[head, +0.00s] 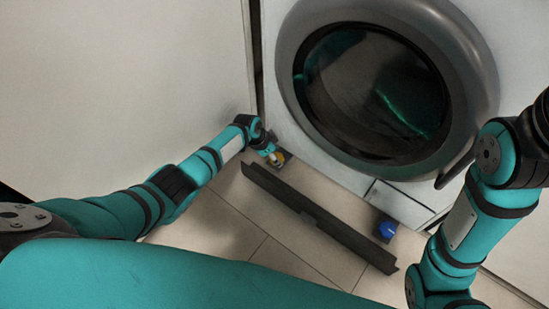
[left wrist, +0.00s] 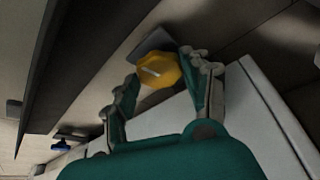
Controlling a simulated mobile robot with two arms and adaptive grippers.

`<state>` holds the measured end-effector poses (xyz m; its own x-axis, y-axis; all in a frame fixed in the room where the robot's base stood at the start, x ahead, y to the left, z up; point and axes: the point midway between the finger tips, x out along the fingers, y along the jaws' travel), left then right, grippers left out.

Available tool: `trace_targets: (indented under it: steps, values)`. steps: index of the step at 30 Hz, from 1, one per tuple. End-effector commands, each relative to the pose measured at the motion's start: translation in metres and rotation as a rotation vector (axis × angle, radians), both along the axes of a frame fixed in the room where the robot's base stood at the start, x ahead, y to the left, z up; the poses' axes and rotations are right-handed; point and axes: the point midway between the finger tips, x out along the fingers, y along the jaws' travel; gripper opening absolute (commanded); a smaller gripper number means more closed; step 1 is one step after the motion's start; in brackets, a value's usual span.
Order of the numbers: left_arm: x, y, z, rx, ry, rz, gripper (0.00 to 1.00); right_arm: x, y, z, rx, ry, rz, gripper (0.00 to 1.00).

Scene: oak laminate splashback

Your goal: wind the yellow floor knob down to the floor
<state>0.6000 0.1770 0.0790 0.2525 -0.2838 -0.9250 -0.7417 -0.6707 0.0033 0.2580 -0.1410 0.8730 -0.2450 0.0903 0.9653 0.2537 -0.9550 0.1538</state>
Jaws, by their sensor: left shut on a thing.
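The yellow floor knob (left wrist: 158,72) is a lobed knob with a pale line across its face, in the upper middle of the left wrist view. My left gripper (left wrist: 165,84) has one finger on each side of it and is shut on it. In the head view the knob (head: 281,157) is a small yellow patch low at the washing machine's left front corner, partly hidden by my left gripper (head: 273,153). The gap between the knob and the floor cannot be made out. My right arm shows at the right of the head view, but its gripper is out of the picture.
A dark plinth strip (head: 318,218) stands off the front of the washing machine (head: 292,118). A blue knob (head: 387,229) is near the strip's right end; blue also shows in the left wrist view (left wrist: 62,146). A pale wall panel (head: 120,90) is close on the left.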

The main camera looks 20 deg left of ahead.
Motion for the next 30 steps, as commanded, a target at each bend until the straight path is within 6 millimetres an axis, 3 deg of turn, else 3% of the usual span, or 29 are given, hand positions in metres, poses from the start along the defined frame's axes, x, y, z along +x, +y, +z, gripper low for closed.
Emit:
trace_targets:
  steps: [20,21,23,30]
  values:
    - [0.0033,-0.0043,0.0053,-0.009,-0.007,-0.065,0.16,-0.0051,0.0007,0.0029,-0.002,-0.017,-0.001,0.47]
    - [0.0034,-0.0043,0.0053,-0.009,-0.007,-0.065,0.52,-0.0050,0.0007,0.0028,-0.002,-0.017,-0.001,0.47]
    - [0.0032,-0.0039,0.0049,-0.008,-0.007,-0.065,0.59,-0.0049,0.0008,0.0028,-0.002,-0.017,-0.001,0.47]
    - [0.0019,-0.0018,0.0025,-0.004,-0.003,-0.063,0.59,-0.0056,0.0005,0.0023,-0.001,-0.019,-0.001,0.47]
